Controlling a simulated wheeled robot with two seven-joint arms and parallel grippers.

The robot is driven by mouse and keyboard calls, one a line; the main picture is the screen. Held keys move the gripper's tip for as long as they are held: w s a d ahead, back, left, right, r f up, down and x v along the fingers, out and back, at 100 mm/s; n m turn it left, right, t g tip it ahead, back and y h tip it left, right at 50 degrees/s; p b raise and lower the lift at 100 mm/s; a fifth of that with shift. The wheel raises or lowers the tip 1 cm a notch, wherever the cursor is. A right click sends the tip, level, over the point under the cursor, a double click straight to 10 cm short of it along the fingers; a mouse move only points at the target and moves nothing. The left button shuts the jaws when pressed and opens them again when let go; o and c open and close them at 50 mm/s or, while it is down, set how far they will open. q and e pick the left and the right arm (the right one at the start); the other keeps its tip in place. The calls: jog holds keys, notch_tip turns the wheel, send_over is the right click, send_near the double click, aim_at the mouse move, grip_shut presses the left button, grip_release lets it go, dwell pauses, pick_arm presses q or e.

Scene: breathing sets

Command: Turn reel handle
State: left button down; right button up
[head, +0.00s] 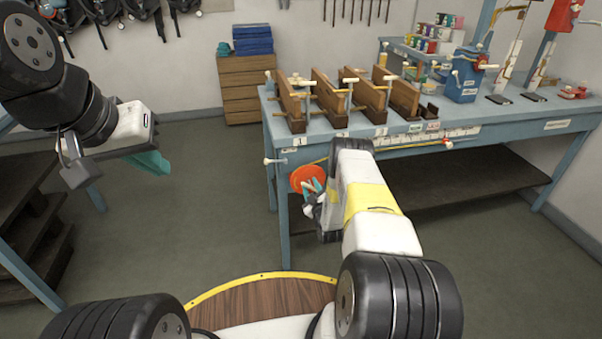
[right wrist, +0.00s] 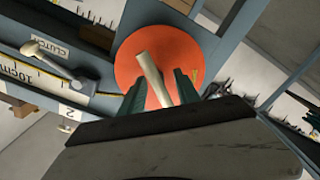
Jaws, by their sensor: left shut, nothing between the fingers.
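The orange reel (head: 306,178) is a round disc at the left end of the blue workbench, below the tabletop. In the right wrist view the reel (right wrist: 190,50) faces the camera, with a cream handle (right wrist: 152,75) sticking out from it. My right gripper (head: 314,188) is at the reel. In the right wrist view the gripper's dark green fingers (right wrist: 160,92) stand apart, one on each side of the handle, with gaps showing. Whether a finger touches the handle is unclear. My left gripper (head: 152,163) is shut and empty, in the air at the left, far from the reel.
The workbench (head: 300,150) carries wooden stands (head: 329,97) and a blue box (head: 466,75). A lever marked CLUTCH (right wrist: 48,55) is near the reel in the right wrist view. Dark shelves (head: 35,215) stand at the left. The floor between is clear.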

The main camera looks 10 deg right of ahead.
jog(key=shift+w, duration=0.3)
jog(key=shift+c, duration=0.2)
grip_shut()
jog(key=shift+m, duration=0.5)
